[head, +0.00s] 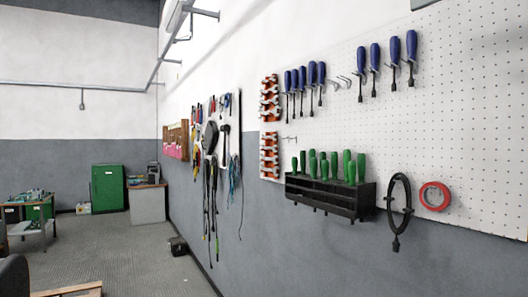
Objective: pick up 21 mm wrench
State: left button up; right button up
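Two orange racks of wrenches hang on the white pegboard in the middle of the head view. The upper wrench rack (269,98) holds several silver wrenches lying across it, one above another. The lower wrench rack (269,156) also holds several wrenches. The sizes are too small to read, so I cannot tell which one is the 21 mm wrench. Neither of my grippers is in view.
Blue screwdrivers (393,62) hang right of the racks. A black holder (330,196) with green-handled tools juts out below. A black cable loop (399,206) and red tape roll (435,196) hang at right. A green cabinet (108,188) stands far left; floor (120,250) is mostly clear.

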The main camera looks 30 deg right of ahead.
aim_at(274, 160)
jog(key=i+j+z, duration=0.2)
jog(key=i+j, duration=0.7)
jog(key=i, duration=0.15)
